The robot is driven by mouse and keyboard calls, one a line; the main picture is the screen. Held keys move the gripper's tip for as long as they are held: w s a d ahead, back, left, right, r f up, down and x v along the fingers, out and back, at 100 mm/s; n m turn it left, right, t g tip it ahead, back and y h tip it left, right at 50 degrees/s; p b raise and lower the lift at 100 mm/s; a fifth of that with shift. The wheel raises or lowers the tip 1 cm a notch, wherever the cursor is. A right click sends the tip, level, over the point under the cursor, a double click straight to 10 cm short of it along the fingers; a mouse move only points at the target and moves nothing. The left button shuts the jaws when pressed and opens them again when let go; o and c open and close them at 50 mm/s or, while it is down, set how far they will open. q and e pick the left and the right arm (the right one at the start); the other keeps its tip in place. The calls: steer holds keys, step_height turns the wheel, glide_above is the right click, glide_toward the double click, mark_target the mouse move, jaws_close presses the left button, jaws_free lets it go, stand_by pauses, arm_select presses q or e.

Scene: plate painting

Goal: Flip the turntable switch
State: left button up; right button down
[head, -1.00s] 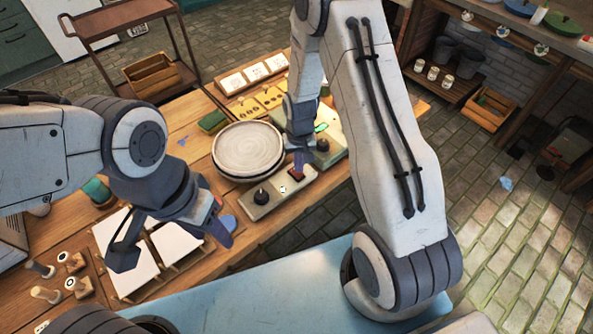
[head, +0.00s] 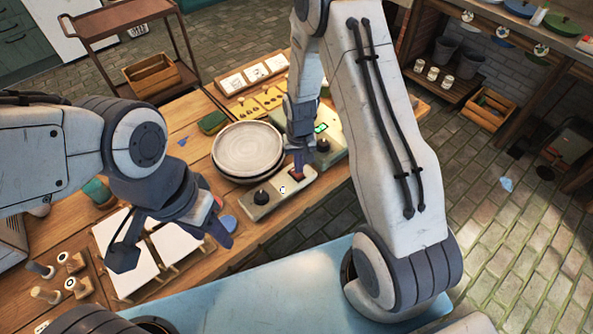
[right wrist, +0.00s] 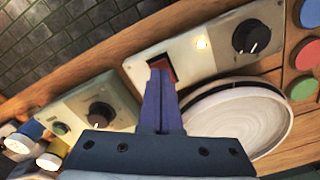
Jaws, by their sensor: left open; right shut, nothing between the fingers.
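The turntable's control box (head: 265,201) is a pale panel in front of the round plate (head: 247,147). It carries a red switch (right wrist: 161,66), a small lit lamp (right wrist: 202,43) and a black knob (right wrist: 251,36). My right gripper (right wrist: 160,78) is shut and empty. Its fingertips are at the red switch and cover part of it; I cannot tell whether they press it. In the head view the right gripper (head: 298,164) points down onto the switch end of the box. My left gripper (head: 178,250) is open and empty over the white tiles.
A second box (head: 323,150) with a knob and green display stands right of the plate. White tiles (head: 122,240) and wooden-handled stamps (head: 46,294) lie at the left. A green sponge (head: 212,122) lies behind the plate. Paint discs (right wrist: 302,89) are close to the box.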

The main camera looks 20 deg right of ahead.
steer(key=shift+f+b, duration=0.7)
steer(key=shift+f, duration=0.3)
stand_by(0.9)
steer(key=shift+r, duration=0.15)
step_height(320, 180, up, 7)
steer(key=p, duration=0.6)
stand_by(0.5)
